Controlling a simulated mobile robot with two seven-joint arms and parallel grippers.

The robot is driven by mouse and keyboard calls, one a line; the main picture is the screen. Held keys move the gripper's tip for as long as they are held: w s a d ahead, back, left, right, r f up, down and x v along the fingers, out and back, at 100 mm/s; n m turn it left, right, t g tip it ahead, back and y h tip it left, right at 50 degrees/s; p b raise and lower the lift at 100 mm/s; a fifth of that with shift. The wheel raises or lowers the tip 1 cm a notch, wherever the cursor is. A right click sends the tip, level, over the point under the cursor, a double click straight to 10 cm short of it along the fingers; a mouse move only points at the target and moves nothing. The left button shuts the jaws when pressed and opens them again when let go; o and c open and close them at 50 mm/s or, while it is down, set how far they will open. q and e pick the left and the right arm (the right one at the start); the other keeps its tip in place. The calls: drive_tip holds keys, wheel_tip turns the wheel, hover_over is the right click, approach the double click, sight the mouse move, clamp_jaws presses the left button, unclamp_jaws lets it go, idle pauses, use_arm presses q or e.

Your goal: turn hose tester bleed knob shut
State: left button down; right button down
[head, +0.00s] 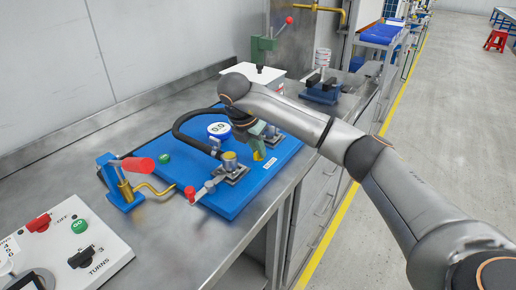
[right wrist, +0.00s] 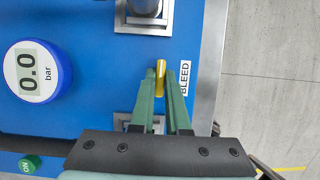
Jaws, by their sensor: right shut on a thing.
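The blue hose tester board (head: 228,208) lies on the steel bench. Its yellow bleed knob (right wrist: 161,80) is beside the white BLEED label (right wrist: 185,78). My right gripper (right wrist: 165,82) comes down over the board, its green fingers shut on the knob, one on each side. In the head view my right gripper (head: 259,147) partly hides the knob. The round blue-rimmed gauge (right wrist: 37,71) reads 0.0 bar; it also shows in the head view (head: 219,129). My left gripper is not in view.
A black hose (head: 180,126) arches over the board to a clamp fitting (head: 231,165). A red-handled hand pump (head: 122,186) stands left, and a switch panel (head: 85,262) front left. A green press (head: 263,48) stands behind.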

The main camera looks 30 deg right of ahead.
drive_tip(key=shift+r, duration=0.1)
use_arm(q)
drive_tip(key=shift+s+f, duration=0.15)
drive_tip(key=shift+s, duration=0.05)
use_arm(e)
drive_tip(key=c, duration=0.9)
unclamp_jaws()
use_arm(q)
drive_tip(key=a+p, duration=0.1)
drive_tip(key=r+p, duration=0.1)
drive_tip(key=p, duration=0.1)
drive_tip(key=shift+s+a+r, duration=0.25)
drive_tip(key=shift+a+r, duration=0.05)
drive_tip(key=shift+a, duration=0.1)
use_arm(e)
drive_tip(key=v, duration=1.2)
drive_tip(key=shift+a, duration=0.2)
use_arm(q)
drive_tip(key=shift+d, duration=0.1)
use_arm(e)
drive_tip(key=shift+s+r, duration=0.1)
